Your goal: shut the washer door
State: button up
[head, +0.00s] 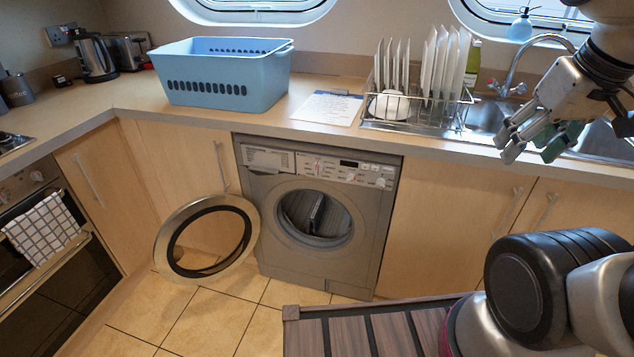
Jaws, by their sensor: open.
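The grey washer (290,263) stands under the counter in the middle of the head view. The drum looks empty apart from a dark fin inside. My gripper (530,148) is at the upper right, in front of the sink and above the counter's front edge. It is open and empty, well apart from the washer door.
A blue basket (222,85), a paper sheet (327,107) and a dish rack (415,118) with plates stand on the counter (262,120). An oven with a checked towel (43,230) is at left. Tiled floor (215,318) is free before the door.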

aim_at(165, 252)
jog(key=j+u, duration=0.25)
jog(key=u, duration=0.15)
jog(key=j+u, duration=0.35)
jog(key=i+j+u, duration=0.1)
jog(key=u, duration=0.3)
